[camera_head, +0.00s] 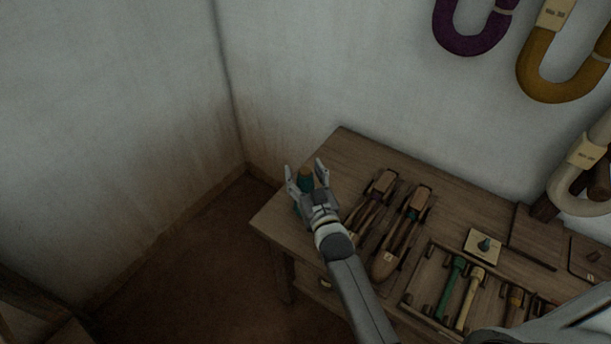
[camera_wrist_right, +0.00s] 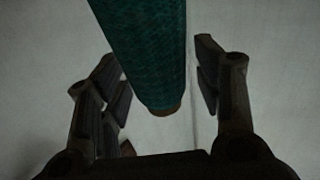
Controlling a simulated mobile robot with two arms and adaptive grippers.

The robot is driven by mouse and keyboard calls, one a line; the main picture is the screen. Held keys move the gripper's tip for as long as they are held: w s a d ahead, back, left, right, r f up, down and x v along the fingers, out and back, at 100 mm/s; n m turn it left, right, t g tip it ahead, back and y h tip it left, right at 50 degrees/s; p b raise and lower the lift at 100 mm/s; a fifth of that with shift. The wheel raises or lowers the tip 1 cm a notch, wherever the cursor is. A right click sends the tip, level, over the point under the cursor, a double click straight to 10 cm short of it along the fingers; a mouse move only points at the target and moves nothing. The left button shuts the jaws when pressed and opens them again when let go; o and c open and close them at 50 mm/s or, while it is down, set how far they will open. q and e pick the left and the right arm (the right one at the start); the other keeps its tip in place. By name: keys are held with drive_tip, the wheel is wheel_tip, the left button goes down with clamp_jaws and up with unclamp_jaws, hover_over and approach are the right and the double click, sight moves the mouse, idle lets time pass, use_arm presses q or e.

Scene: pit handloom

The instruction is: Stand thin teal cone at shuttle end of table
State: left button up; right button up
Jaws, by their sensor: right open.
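The thin teal cone (camera_head: 306,184) is near the left end of the wooden table (camera_head: 345,150), beside the wooden shuttles (camera_head: 384,184). It has a brownish tip, and my gripper partly hides it. My right gripper (camera_head: 306,170) is open, with its fingers on either side of the cone. In the right wrist view the teal cone (camera_wrist_right: 150,45) comes down from the top between the two open fingers (camera_wrist_right: 160,95), with a gap visible on each side. I cannot tell whether the cone's base rests on the table. My left gripper is not in view.
A rack (camera_head: 432,262) of thin cones or bobbins in green and cream stands to the right. Yarn hanks (camera_head: 545,85) hang on the wall. The table's back left corner is bare.

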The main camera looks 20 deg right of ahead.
drive_tip(key=shift+r, duration=0.25)
drive_tip(key=s, duration=1.2)
drive_tip(key=shift+f, duration=0.15)
